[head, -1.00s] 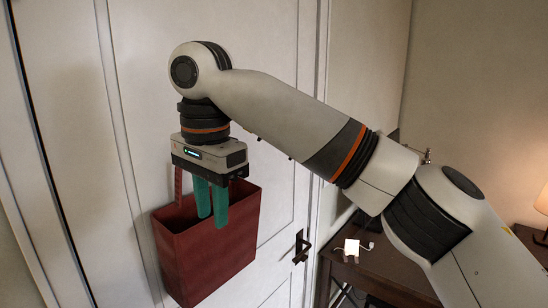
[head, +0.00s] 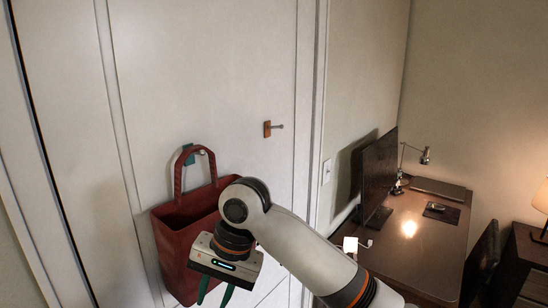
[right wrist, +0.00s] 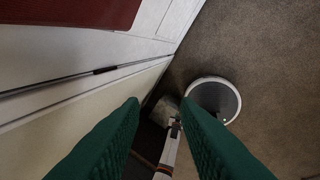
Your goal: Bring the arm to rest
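My right arm comes in from the lower right of the head view. Its gripper (head: 215,293) points down in front of the red bag, with the green fingers partly cut off by the lower edge. The right wrist view shows the two green fingers (right wrist: 160,102) apart with nothing between them. The red bag (head: 178,236) hangs by its handle from a teal hook (head: 189,154) on the white door. My gripper housing hides part of its lower right side. The bag also shows at the top left of the right wrist view (right wrist: 70,10). My left gripper is out of view.
An orange-brown hook (head: 267,129) on the door is empty. A desk (head: 425,262) with a monitor (head: 376,185), lamp (head: 424,156) and dark pad (head: 442,213) stands right.

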